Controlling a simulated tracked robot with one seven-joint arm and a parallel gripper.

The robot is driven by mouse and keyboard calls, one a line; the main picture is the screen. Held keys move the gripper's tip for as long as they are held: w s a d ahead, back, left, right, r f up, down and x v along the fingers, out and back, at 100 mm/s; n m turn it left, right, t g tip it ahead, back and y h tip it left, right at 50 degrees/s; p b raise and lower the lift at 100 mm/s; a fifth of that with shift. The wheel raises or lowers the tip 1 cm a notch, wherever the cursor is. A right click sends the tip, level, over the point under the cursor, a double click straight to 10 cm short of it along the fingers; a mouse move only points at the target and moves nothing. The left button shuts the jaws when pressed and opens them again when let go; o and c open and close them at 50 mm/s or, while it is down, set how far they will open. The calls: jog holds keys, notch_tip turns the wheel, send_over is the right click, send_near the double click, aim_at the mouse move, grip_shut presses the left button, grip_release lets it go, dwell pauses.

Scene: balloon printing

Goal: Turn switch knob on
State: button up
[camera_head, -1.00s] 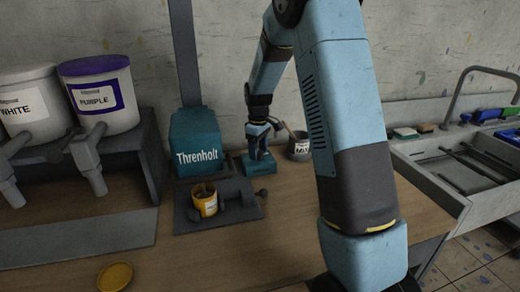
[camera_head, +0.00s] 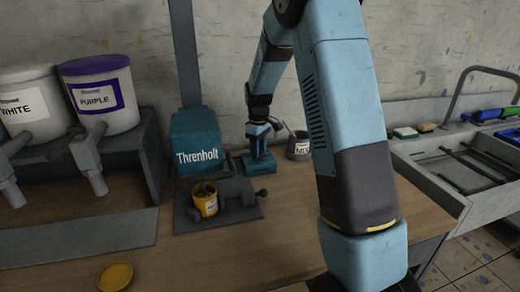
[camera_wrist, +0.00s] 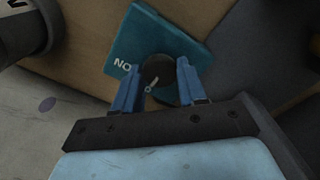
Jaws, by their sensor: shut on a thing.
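The switch is a teal box (camera_head: 257,168) on the table, right of the Threnholt machine (camera_head: 194,143). In the wrist view the teal box (camera_wrist: 150,38) carries white lettering, partly hidden, of which "NO" shows. Its round black knob (camera_wrist: 158,72) has a pale mark. My gripper (camera_wrist: 158,82) is shut on the knob, with one blue finger on each side of it. In the head view my gripper (camera_head: 258,148) points down onto the switch, and the knob is hidden there by the fingers.
A mixing cup with a stick (camera_head: 299,149) stands close right of the switch. A yellow can (camera_head: 205,205) sits in the machine's clamp. White (camera_head: 32,107) and purple (camera_head: 100,98) buckets stand left. A yellow lid (camera_head: 115,277) lies in front. The front right tabletop is clear.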

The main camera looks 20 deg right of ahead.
jog(key=m, duration=1.1)
jog(key=shift+r+m, duration=0.1)
jog(key=shift+m, duration=0.2)
jog(key=shift+w, duration=0.1)
dwell(0.4)
jog(key=o, duration=1.1)
jog(key=shift+c, duration=0.2)
notch_tip(320, 180, up, 14)
jog(key=shift+f, duration=0.2)
